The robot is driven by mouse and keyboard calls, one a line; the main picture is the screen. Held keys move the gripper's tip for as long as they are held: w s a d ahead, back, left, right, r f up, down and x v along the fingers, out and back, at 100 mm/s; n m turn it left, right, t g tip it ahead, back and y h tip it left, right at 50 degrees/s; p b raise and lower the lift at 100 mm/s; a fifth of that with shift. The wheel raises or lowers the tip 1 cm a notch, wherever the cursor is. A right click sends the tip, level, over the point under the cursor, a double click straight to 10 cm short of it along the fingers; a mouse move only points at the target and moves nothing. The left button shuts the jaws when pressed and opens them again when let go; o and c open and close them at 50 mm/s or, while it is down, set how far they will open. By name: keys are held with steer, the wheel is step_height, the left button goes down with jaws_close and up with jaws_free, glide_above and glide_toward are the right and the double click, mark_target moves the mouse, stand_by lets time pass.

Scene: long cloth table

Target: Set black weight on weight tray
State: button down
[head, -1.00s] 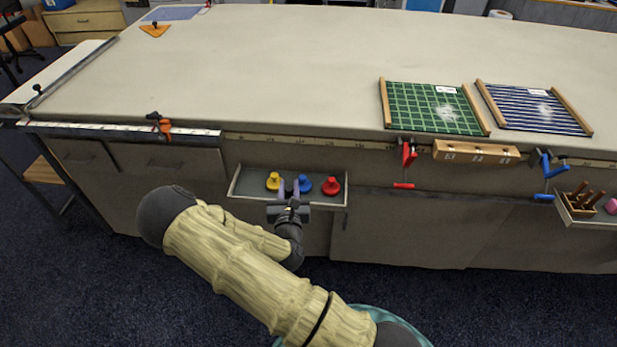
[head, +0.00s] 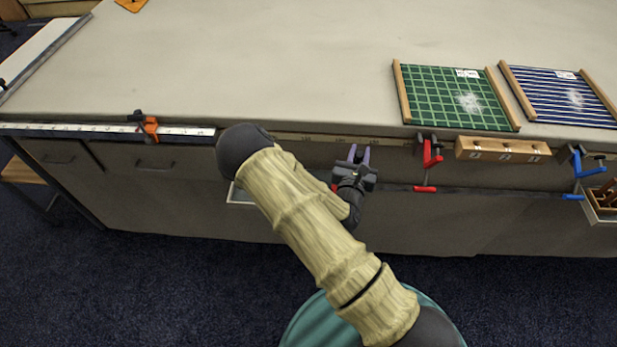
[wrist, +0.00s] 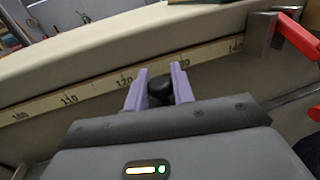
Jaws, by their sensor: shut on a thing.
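The black weight (wrist: 160,91) shows as a dark rounded knob between the two purple fingers of my gripper (wrist: 160,80) in the wrist view. My gripper is shut on it. In the head view my gripper (head: 359,155) is held up in front of the table's front edge, left of the red clamp; the weight is not clear there. A tray (head: 238,195) on the table's front is mostly hidden behind my arm, with only its left edge and a bit of a red weight (head: 334,187) showing. I cannot tell what else lies in it now.
A red clamp (head: 430,155), a wooden block with holes (head: 503,150) and a blue clamp (head: 578,165) are fixed along the front edge to the right. A green gridded board (head: 455,97) and a blue striped board (head: 560,95) lie on the table. The table's middle is clear.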

steer(key=shift+w+d, duration=0.25)
steer(key=shift+d, duration=0.1)
steer(key=shift+r, duration=0.1)
steer(key=shift+w+a+b, duration=0.15)
steer(key=shift+a+b, duration=0.2)
steer(key=shift+n+y, duration=0.3)
steer(key=shift+y, duration=0.3)
steer(key=a+b, duration=0.3)
steer(key=a, duration=0.2)
steer(key=w+a+b, duration=0.1)
steer(key=a+b, duration=0.2)
steer(key=a, duration=0.2)
steer(key=w+a+f+b, duration=0.1)
steer(key=a+b, duration=0.2)
steer(key=a, duration=0.3)
steer(key=shift+w+f, duration=0.1)
steer(key=shift+w, duration=0.15)
steer(key=s+a+n+y+b, duration=0.1)
steer(key=s+a+b, duration=0.3)
steer(key=a, duration=1.3)
steer(key=y+b, duration=0.1)
steer(key=b, duration=0.2)
steer(key=shift+s+n+t, duration=0.2)
steer(key=shift+n+t, duration=0.2)
